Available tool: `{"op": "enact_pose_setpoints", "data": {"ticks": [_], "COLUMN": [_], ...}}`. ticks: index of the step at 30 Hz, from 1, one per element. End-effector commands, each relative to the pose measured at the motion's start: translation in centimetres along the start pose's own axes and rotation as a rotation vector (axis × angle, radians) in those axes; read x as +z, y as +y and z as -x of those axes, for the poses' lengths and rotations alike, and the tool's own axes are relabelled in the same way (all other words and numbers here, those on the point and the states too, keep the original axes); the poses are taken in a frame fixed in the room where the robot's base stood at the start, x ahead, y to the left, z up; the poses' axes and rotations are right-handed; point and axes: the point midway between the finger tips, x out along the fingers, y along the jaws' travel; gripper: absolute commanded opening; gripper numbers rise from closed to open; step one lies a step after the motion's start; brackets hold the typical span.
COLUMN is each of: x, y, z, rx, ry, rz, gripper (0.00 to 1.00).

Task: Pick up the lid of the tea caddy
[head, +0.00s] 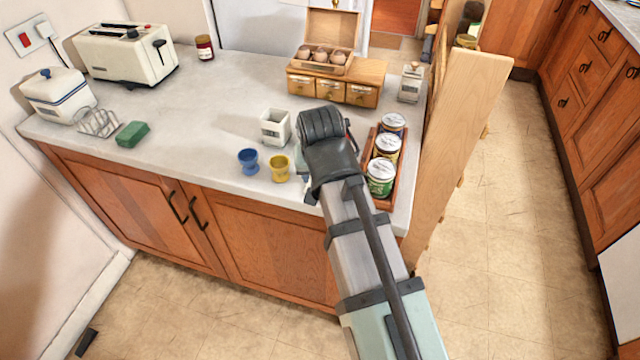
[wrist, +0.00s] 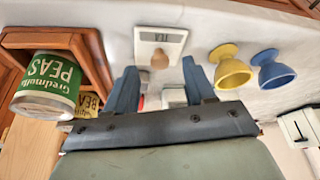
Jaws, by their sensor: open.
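The tea caddy (wrist: 146,38) is white with a TEA label, upside down in the wrist view. Its lid carries a round wooden knob (wrist: 160,59). It stands near the counter's front edge, between the egg cups and the tins. In the head view my arm hides most or all of it. My gripper (wrist: 160,70) is open, with its blue fingers pointing toward the caddy. The knob shows in line with the gap between the fingertips. I see nothing held, and I cannot tell how far the tips are from the knob.
Yellow (head: 280,168) and blue (head: 248,161) egg cups stand left of my arm. A white box (head: 275,128) stands behind them. Tins in a wooden tray (head: 399,176) stand close on the right. A small canister (head: 411,83) and wooden drawers (head: 361,95) are farther back.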

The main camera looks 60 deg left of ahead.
Motion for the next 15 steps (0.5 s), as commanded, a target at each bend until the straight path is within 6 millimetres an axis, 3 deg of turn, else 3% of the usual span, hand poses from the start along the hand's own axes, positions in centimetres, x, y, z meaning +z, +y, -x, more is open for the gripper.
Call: {"op": "enact_pose_setpoints", "data": {"ticks": [6, 15], "x": [0.0, 0.0], "y": [0.0, 0.0], "z": [-2.2, -2.4], "rx": [0.000, 0.000], "ry": [-0.001, 0.000], "rz": [0.000, 0.000], "gripper": [0.54, 0.51]}}
